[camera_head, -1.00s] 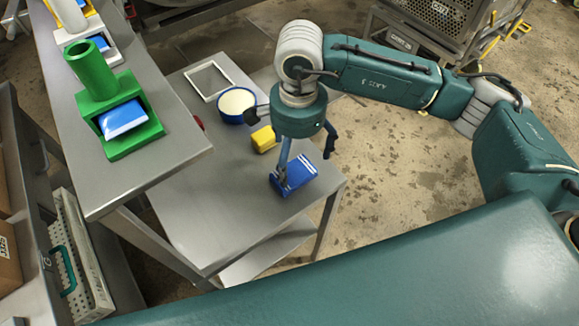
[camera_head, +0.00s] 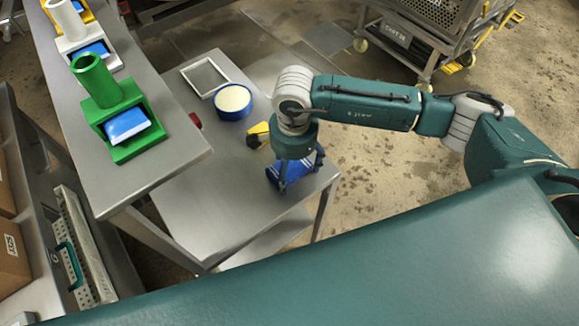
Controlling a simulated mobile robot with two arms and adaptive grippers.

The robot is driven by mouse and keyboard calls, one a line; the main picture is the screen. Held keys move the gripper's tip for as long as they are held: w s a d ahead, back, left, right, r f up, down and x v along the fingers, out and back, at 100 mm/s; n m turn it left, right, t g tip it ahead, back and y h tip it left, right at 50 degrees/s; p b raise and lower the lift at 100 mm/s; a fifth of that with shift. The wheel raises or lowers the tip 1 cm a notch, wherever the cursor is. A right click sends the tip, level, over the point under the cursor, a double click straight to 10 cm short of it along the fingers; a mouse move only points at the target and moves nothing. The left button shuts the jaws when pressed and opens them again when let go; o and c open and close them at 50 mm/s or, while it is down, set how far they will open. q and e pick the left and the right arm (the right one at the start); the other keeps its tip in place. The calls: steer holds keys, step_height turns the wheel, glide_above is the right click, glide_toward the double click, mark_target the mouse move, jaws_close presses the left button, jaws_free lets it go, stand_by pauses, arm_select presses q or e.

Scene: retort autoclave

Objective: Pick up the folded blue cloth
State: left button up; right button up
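The folded blue cloth (camera_head: 296,169) with white stripes lies near the right front corner of the lower steel table (camera_head: 215,220). My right gripper (camera_head: 301,174) points down over it, with one finger in front of the cloth and the other at its far right edge. The fingers are spread apart. The gripper body hides part of the cloth, and I cannot tell whether the fingertips touch it. My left gripper is not in view.
A blue tub with cream contents (camera_head: 233,98), a yellow block (camera_head: 258,133) and a white frame (camera_head: 205,77) sit behind the cloth. A higher steel shelf (camera_head: 165,150) at left carries a green holder (camera_head: 137,148) with a blue-and-white pack. A cart (camera_head: 430,40) stands at the back.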

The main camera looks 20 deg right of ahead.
mark_target(293, 170)
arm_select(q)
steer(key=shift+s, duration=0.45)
arm_select(e)
steer(key=c, duration=0.6)
steer(key=shift+r, duration=0.1)
arm_select(q)
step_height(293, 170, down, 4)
steer(key=b, duration=0.4)
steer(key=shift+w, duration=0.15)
arm_select(e)
step_height(293, 170, up, 20)
steer(key=shift+f, duration=0.1)
